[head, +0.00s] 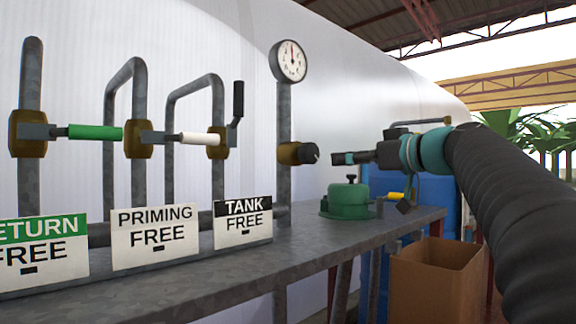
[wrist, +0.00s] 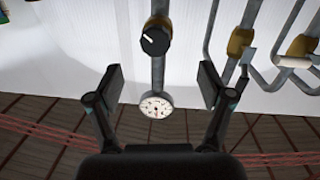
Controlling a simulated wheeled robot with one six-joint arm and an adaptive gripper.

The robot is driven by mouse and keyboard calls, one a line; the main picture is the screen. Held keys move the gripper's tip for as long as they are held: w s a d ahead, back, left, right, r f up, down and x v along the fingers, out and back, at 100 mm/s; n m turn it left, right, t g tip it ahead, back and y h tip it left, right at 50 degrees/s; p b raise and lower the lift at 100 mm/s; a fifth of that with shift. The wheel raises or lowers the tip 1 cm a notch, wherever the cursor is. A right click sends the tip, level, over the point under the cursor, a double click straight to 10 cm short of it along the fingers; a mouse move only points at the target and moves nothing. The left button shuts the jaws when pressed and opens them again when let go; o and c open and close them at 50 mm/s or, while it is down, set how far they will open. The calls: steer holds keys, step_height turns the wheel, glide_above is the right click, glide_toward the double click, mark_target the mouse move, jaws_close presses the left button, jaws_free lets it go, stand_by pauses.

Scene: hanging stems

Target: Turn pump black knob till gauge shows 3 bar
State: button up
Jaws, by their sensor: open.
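The black knob (head: 310,153) sits on a brass valve body on a grey pipe, below the round white gauge (head: 289,61). The gauge needle points about straight up; the numbers are too small to read. My gripper (head: 340,158) is to the right of the knob, level with it and apart from it. In the wrist view, my gripper (wrist: 160,84) is open and empty. There the black knob (wrist: 155,41) shows beyond and between the fingertips, with a white mark on its face. The gauge (wrist: 156,105) appears between the fingers. A green pump (head: 345,200) with a small black top stands on the bench.
Green-handled (head: 95,133) and white-handled (head: 200,139) valves, and a black upright handle (head: 238,99), are on pipes to the left. Sign plates, including TANK FREE (head: 243,222), stand on the grey bench (head: 330,240). A cardboard box (head: 435,285) is below right.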

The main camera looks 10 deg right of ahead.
mark_target(313, 153)
steer(key=shift+n, duration=0.3)
steer(key=x, duration=0.4)
steer(key=r+p+x, duration=0.1)
steer(key=x, duration=0.4)
steer(key=r+p+x, duration=0.1)
steer(key=x, duration=0.3)
steer(key=shift+w+d, duration=0.1)
steer(key=shift+w, duration=0.4)
steer(key=c, duration=1.2)
steer(key=shift+o, duration=0.2)
steer(key=shift+m, duration=0.6)
steer(key=o, duration=1.2)
steer(key=shift+c, duration=0.2)
